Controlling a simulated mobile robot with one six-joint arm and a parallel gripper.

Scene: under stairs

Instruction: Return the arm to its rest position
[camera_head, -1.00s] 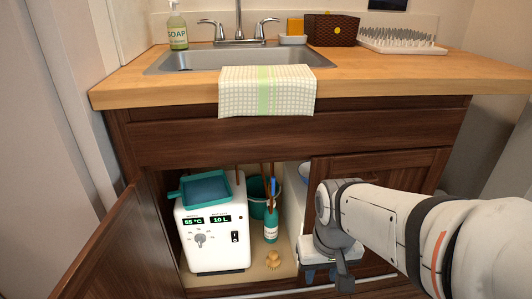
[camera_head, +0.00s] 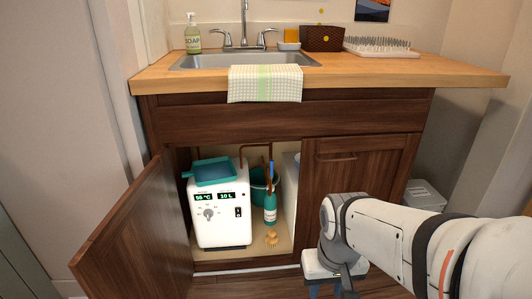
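My arm (camera_head: 400,242) reaches in from the right edge of the head view. It is white with dark joint rings. My gripper (camera_head: 335,290) hangs at the arm's end, pointing down, low in front of the closed right cabinet door. Its fingertips are cut off by the bottom edge, so its opening does not show. No held object is visible.
The left cabinet door (camera_head: 135,235) stands open toward me. Inside are a white boiler (camera_head: 222,225) with a teal tray (camera_head: 213,171) on top, a teal bottle (camera_head: 270,209) and a small brush (camera_head: 271,239). The right door (camera_head: 358,180) is closed. Floor at left is clear.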

